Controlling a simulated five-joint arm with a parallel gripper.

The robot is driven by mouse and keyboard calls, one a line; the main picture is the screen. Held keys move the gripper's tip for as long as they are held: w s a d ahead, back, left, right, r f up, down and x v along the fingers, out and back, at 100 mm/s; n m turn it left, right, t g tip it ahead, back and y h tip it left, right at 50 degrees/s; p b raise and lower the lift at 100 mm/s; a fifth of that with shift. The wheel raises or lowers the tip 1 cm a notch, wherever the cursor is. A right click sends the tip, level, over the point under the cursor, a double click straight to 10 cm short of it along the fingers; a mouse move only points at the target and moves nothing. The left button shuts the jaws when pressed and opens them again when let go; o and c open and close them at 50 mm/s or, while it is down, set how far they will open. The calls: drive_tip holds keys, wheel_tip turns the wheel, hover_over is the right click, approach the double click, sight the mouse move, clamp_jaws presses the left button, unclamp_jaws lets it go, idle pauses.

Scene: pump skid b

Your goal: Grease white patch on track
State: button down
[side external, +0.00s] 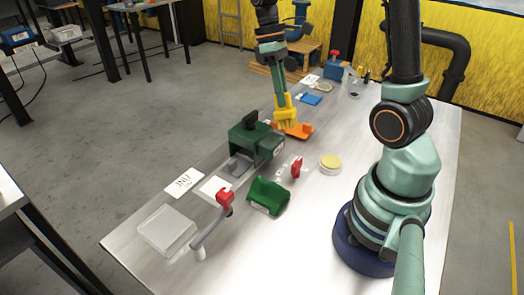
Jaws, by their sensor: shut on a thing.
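My gripper (281,96) points down over the middle of the table, shut on a yellow tool (287,115). The tool's lower end is just above or touching an orange piece (299,131); I cannot tell which. A dark green machine block (247,139) stands left of the tool, with a grey slide (238,166) at its front that may be the track. A white square patch (215,188) lies near the slide's front end, left of and nearer than the tool. Whether this is the patch on the track is too small to tell.
A red-handled lever (224,198), a green bracket (268,195), a red-handled valve (297,167) and a round yellow-topped tin (331,162) stand nearby. A clear-lidded box (167,230) is at the front left. A blue piece (310,99) lies behind.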

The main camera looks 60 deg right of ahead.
drive_tip(key=w+a+r+n+h, duration=0.1)
drive_tip(key=w+a, duration=0.2)
drive_tip(key=a, duration=0.2)
drive_tip(key=w+a+r+n, duration=0.1)
drive_tip(key=w+a+n, duration=0.1)
drive_tip(key=w+a, duration=0.3)
drive_tip(key=w+a+f, duration=0.5)
drive_tip(key=a+f, duration=0.1)
drive_tip(key=a, duration=0.2)
drive_tip(key=shift+m+h, duration=0.3)
drive_tip(key=shift+h, duration=0.1)
drive_tip(key=shift+w+a+f, duration=0.1)
drive_tip(key=shift+f, duration=1.7)
drive_tip(key=shift+w+a+f, duration=0.1)
drive_tip(key=shift+f, duration=1.65)
drive_tip(key=shift+s+f, duration=0.2)
drive_tip(key=shift+s, duration=0.05)
drive_tip(key=shift+s+f, duration=0.15)
drive_tip(key=shift+s, duration=3.15)
drive_tip(key=shift+w+d, duration=0.1)
drive_tip(key=shift+w, duration=3.55)
drive_tip(key=shift+s+d, duration=0.1)
drive_tip(key=shift+d, duration=0.15)
drive_tip(key=shift+s, duration=3.4)
drive_tip(key=shift+w, duration=3.45)
wheel_tip(320, 180, up, 8)
